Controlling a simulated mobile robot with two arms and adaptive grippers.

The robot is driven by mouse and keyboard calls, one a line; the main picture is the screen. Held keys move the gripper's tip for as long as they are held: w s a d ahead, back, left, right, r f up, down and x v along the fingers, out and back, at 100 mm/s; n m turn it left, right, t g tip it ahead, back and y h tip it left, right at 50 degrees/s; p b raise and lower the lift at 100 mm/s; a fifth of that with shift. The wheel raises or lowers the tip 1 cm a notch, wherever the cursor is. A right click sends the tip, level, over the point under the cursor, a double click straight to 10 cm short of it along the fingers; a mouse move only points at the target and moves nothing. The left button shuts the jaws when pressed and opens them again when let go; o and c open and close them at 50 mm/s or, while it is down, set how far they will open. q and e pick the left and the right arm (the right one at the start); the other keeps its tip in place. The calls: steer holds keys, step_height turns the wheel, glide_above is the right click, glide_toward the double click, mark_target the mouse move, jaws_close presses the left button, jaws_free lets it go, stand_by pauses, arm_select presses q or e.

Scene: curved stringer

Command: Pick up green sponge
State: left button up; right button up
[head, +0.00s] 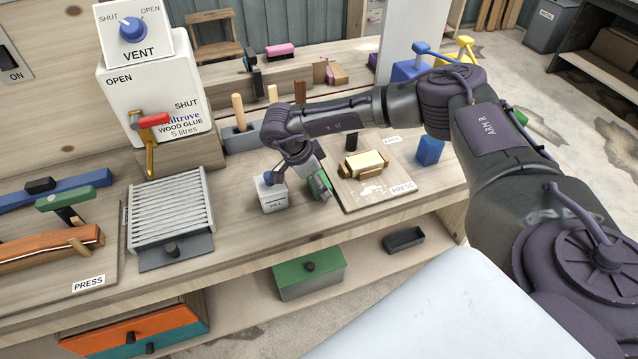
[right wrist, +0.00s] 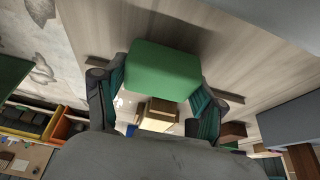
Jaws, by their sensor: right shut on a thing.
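The green sponge (right wrist: 163,70) is a rounded block in the right wrist view, between the two fingers of my right gripper (right wrist: 157,92). The fingers are shut on its two sides. In the head view my right gripper (head: 313,177) is low over the front of the bench, and the sponge (head: 320,185) shows as a small green patch partly hidden by the gripper. I cannot tell whether the sponge touches the bench top. My left gripper is not in view.
A white box with a blue top (head: 273,193) stands close left of the gripper. A cream block in a wooden holder (head: 363,166) sits on a board (head: 374,197) to the right. Tool handles (head: 238,112) stand behind. A ribbed rack (head: 170,212) is farther left.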

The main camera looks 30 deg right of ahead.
mark_target(328, 180)
steer(key=r, duration=0.2)
steer(key=s+r+b, duration=0.1)
steer(key=shift+d+r, duration=0.2)
steer(key=shift+r, duration=0.2)
steer(key=s+d+r+b, duration=0.2)
steer(key=s+r, duration=0.4)
steer(key=s, duration=0.4)
steer(key=shift+s+d+r, duration=0.15)
steer(key=shift+d+r, duration=0.1)
